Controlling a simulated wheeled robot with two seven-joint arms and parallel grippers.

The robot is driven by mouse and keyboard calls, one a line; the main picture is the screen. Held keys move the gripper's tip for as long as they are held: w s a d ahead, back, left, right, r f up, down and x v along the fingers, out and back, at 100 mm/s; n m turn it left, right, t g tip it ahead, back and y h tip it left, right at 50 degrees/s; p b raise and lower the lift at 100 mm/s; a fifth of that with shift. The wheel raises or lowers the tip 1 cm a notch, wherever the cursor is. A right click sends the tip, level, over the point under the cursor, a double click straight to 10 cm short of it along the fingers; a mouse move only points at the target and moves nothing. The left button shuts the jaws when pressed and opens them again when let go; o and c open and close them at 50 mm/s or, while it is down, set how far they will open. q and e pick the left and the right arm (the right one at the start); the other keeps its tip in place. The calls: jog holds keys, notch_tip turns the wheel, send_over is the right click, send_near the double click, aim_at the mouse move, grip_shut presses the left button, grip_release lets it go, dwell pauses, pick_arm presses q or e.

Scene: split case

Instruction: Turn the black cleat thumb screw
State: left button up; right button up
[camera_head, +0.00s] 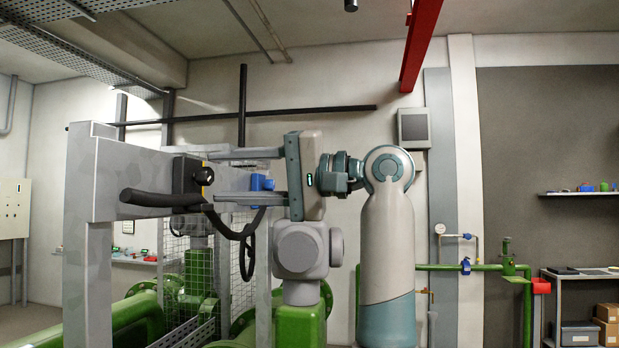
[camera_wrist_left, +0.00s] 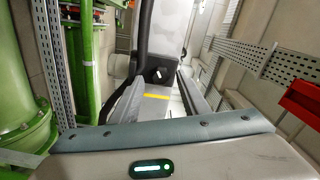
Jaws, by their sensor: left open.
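A black cleat (camera_head: 189,174) sits on the grey beam (camera_head: 130,165), with a black cable (camera_head: 150,198) running under it and hanging down to the right. The thumb screw cannot be told apart clearly from the cleat; a small dark knob-like part with a yellow spot (camera_head: 204,176) shows on its right face. My left gripper (camera_head: 212,177) points left at that face, its open fingers one above and one below it. In the left wrist view the dark cleat (camera_wrist_left: 157,75) lies between the fingertips; contact cannot be told. My right gripper is out of view.
A blue fitting (camera_head: 262,183) shows behind the fingers. Wire mesh (camera_head: 235,262) and green pipes (camera_head: 140,315) stand below and behind the beam. A dark horizontal bar (camera_head: 300,112) crosses above. Shelves and a green pipe with valves (camera_head: 507,268) are far right.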

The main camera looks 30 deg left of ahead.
pick_arm(q)
jog(key=b+v, duration=0.1)
jog(key=v, duration=1.4)
jog(key=shift+d, duration=0.35)
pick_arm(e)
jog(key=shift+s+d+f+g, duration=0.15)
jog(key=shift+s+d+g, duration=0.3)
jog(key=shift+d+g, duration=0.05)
pick_arm(q)
jog(key=shift+w, duration=0.1)
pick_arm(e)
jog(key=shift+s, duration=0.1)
